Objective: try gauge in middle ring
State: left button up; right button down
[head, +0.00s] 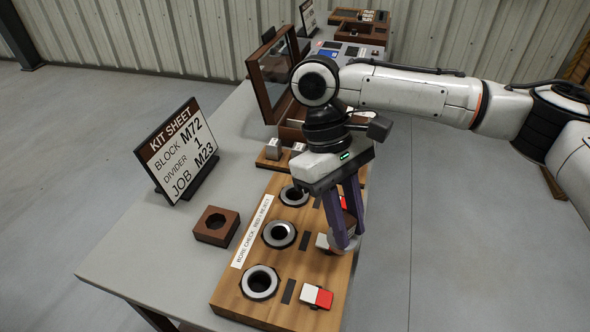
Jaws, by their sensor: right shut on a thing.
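The wooden board (228,292) carries three metal rings in a row. The middle ring (279,234) is empty, and its dark bore shows. The far ring (293,195) and near ring (260,283) lie on either side of it. My right gripper (348,238) is shut on the gauge (342,243), to the right of the middle ring and over the board's right side. Only a pale rounded part of the gauge shows between the purple fingers; the rest is mostly hidden. I cannot tell whether it touches the board. My left gripper is not in view.
A red and white block (317,297) sits right of the near ring. A brown block with a round hole (216,226) stands left of the board. The kit sheet sign (178,150) stands at the left, and a framed panel (272,75) stands behind.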

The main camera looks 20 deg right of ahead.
jog(key=w+a+r+m+t+y, duration=0.1)
jog(key=w+a+m+t, duration=0.2)
jog(key=m, duration=0.8)
jog(key=w+a+r+m+t+y, duration=0.1)
jog(key=w+a+m+t, duration=0.1)
jog(key=m, duration=1)
jog(key=w+a+r+m+t+y+b, duration=0.1)
jog(key=w+a+r+m+t+y, duration=0.1)
jog(key=m, duration=1)
jog(key=w+a+t, duration=0.1)
jog(key=w+a, duration=0.1)
jog(key=w, duration=0.1)
jog(key=shift+w+a+t, duration=0.25)
jog(key=shift+w+t, duration=0.05)
jog(key=shift+w, duration=0.1)
notch_tip(320, 180, down, 8)
jog(key=b, duration=0.7)
jog(key=shift+r, duration=0.25)
